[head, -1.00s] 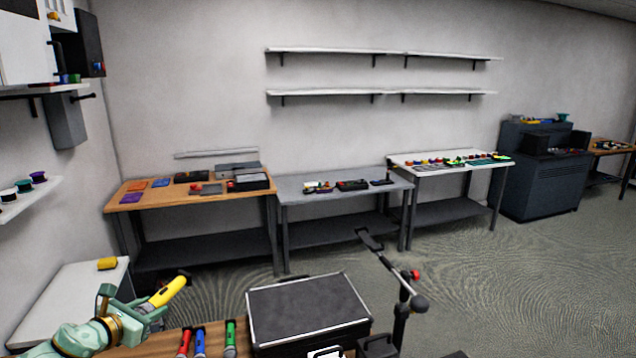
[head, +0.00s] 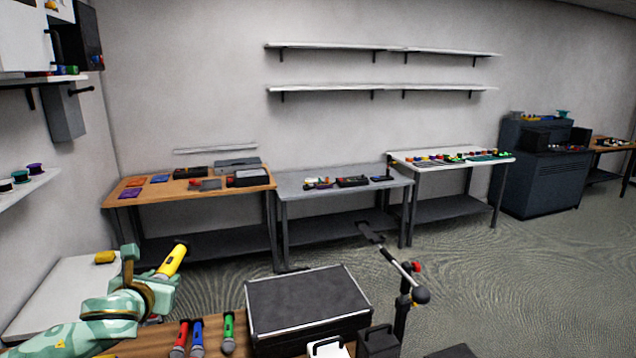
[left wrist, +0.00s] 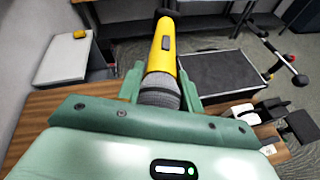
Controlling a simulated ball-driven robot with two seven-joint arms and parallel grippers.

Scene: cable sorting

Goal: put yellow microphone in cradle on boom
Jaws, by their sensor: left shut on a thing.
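The yellow microphone (head: 172,261) is held in my left gripper (head: 158,283), at the lower left of the head view. In the left wrist view the microphone (left wrist: 163,48) points away, its grey mesh head (left wrist: 159,92) between the green fingers (left wrist: 160,88). The gripper is well left of the boom. My right gripper is not in view.
A black case (head: 308,303) lies on the wooden bench between gripper and boom. Red (head: 179,338), blue (head: 197,337) and green (head: 228,332) microphones lie left of it. A white table (head: 62,300) with a yellow object (head: 104,257) is at the left.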

